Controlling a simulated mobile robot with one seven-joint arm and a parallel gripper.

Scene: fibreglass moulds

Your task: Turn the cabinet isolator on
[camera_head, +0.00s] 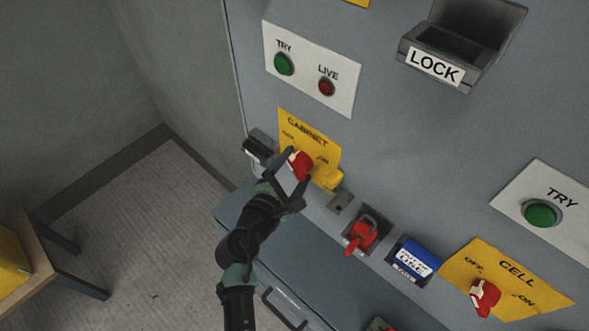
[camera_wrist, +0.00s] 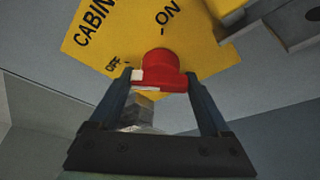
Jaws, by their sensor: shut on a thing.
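The cabinet isolator is a red knob (camera_head: 300,165) on a yellow plate (camera_head: 308,129) marked CABINET, with OFF at left and ON at right. My gripper (camera_head: 296,170) is shut on the knob, one finger on each side. In the wrist view the red knob (camera_wrist: 160,68) sits between the fingers of my gripper (camera_wrist: 160,85), in front of the plate (camera_wrist: 105,45). The knob's white mark is at its left end, near the OFF label.
A white panel (camera_head: 310,60) above has a green TRY button and a red LIVE one. A red padlock (camera_head: 361,235), a blue holder (camera_head: 412,260), the CELL isolator (camera_head: 485,297) and a LOCK box (camera_head: 450,45) are further right.

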